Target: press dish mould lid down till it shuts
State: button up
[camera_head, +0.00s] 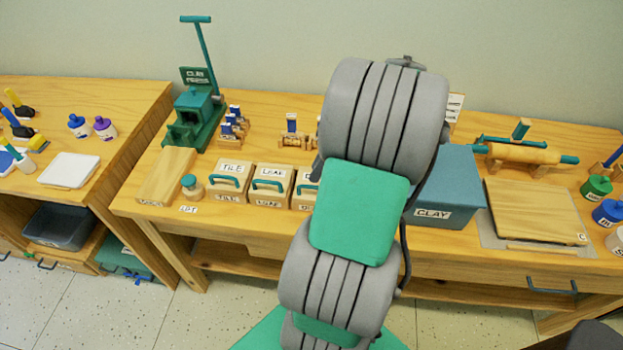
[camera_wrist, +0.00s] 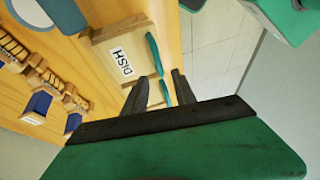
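The dish mould (camera_wrist: 104,50) is a pale wooden box with a white DISH label and a teal handle (camera_wrist: 153,52) along one edge, in the wrist view. Whether its lid is fully shut or slightly raised cannot be told. My gripper (camera_wrist: 158,84) has two dark fingers spread apart near the handle side of the mould. A second teal piece shows between the fingers; I see nothing clearly gripped. In the head view my arm hides the gripper and most of the third mould box (camera_head: 305,187), whose label is not readable.
The tile mould (camera_head: 229,180) and loaf mould (camera_head: 269,184) stand left of my arm. The clay bin (camera_head: 447,190) stands to its right. A green clay press (camera_head: 195,112) and small stamp racks (camera_head: 292,138) stand behind. The wrist view shows floor (camera_wrist: 215,45) beyond the table edge.

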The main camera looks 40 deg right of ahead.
aim_at(311, 194)
jog(key=x, duration=0.4)
jog(key=shift+f, duration=0.2)
jog(key=shift+w, duration=0.1)
jog(key=shift+c, duration=0.5)
grip_shut()
dwell(0.6)
